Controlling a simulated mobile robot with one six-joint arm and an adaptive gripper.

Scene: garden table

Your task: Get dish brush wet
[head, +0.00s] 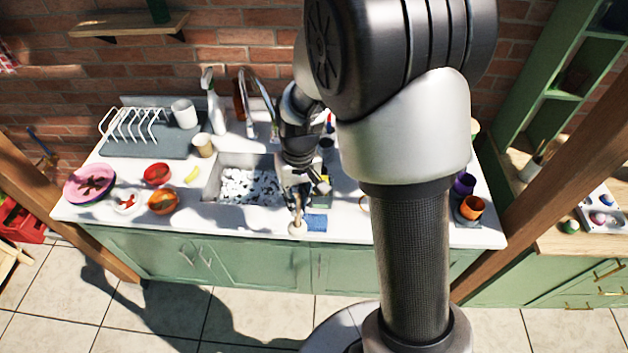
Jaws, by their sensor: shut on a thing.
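My gripper (297,194) is at the counter's front, just right of the sink. It points down and is shut on what looks like the dish brush (297,226). The brush has a pale round end low at the counter's front edge and a thin brownish handle rising into the jaws. The grip itself is small and partly hidden, and I cannot tell if the brush touches the counter. The sink (211,187) is set in the white counter and holds white, foamy-looking patches. The tap (262,92) curves up behind it, its lower part partly hidden by my arm.
A blue sponge (316,222) lies right beside the brush. Bowls (163,202), a yellow piece (192,174) and a beige cup (202,145) stand left of the sink. A white bottle (215,108) stands behind. Orange cup (472,207) is far right. My arm hides much of the right counter.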

